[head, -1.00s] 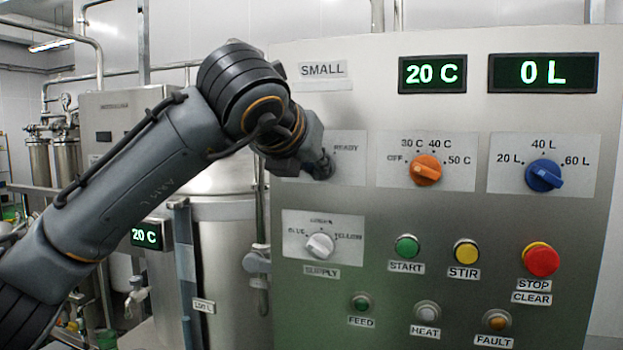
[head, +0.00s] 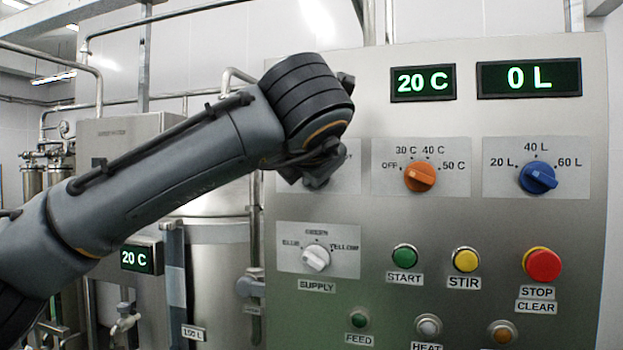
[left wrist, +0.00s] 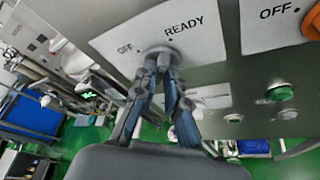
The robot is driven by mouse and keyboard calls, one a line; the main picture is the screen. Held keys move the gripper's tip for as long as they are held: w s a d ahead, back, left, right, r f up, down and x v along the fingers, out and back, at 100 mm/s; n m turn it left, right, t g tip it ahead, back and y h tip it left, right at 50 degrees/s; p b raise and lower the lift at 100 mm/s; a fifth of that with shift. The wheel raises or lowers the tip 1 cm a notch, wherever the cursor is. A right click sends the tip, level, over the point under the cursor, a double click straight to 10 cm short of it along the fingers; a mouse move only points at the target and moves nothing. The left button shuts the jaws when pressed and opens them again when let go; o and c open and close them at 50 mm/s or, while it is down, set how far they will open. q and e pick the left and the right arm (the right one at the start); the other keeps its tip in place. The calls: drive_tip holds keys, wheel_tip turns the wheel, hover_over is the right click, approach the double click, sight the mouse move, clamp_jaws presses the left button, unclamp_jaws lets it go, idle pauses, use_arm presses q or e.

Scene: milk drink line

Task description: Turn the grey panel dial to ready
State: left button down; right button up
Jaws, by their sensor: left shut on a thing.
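The grey panel dial (left wrist: 160,50) shows in the left wrist view on a light plate (left wrist: 205,38) marked OFF and READY. My left gripper (left wrist: 163,66) is shut on this dial, its two fingers meeting at the knob. The fingers cover much of the dial, so I cannot tell which mark it points to. In the head view my left gripper (head: 320,172) is at the upper left of the steel control panel (head: 385,225) and hides the dial and most of its plate. My right gripper is not in view.
To the right on the panel are an orange temperature dial (head: 420,178) and a blue litre dial (head: 538,178). Below are a white supply dial (head: 316,258) and buttons including green start (head: 404,257) and red stop (head: 542,265). A steel tank (head: 222,275) stands left.

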use_arm(q)
drive_tip(key=shift+r, duration=0.1)
idle(0.3)
drive_tip(key=c, duration=1.4)
unclamp_jaws()
drive_tip(key=shift+d, duration=0.1)
drive_tip(key=v, duration=1.2)
drive_tip(key=shift+s+d, duration=0.1)
